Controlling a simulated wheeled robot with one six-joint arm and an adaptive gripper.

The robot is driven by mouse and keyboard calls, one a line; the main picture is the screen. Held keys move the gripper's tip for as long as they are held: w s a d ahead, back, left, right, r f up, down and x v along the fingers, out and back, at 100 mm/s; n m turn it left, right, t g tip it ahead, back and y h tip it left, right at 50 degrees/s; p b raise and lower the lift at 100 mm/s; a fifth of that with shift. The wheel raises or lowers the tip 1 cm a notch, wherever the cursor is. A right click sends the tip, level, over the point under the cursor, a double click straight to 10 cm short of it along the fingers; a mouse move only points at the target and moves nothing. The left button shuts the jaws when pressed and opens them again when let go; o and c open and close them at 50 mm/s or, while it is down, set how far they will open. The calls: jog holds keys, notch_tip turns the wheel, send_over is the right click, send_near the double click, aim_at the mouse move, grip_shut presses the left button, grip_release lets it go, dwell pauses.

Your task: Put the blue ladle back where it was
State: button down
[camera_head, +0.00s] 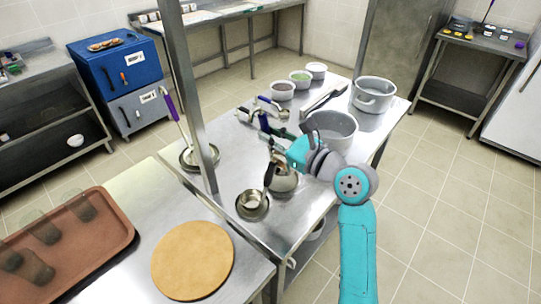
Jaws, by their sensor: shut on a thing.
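My gripper (274,158) is at the end of the teal arm, over the middle of the steel table. It is small in this view and partly hidden by my wrist. It appears shut on the upper end of a dark handle, which I take for the blue ladle (268,176); its colour looks nearly black here. The handle slants down to a small metal bowl at or just above a round shallow dish (240,209). I cannot tell whether the bowl touches the dish. A purple-handled ladle (172,107) leans in another round dish (188,160) behind the post.
A rounded metal pot (285,181) stands close beside the held handle. Blue and metal items (262,122) lie behind it. Large stockpots (331,131) stand to the right. A steel post (188,80) rises at left. A round wooden board (193,261) lies in front.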

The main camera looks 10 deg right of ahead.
jog(key=shift+w+a+f, duration=0.1)
jog(key=shift+a+f, duration=0.05)
jog(key=shift+f, duration=0.25)
jog(key=shift+w+a+f, duration=0.1)
jog(key=shift+f, duration=2.2)
jog(key=c, duration=1.1)
grip_release()
jog(key=shift+f, duration=0.1)
jog(key=v, duration=1.2)
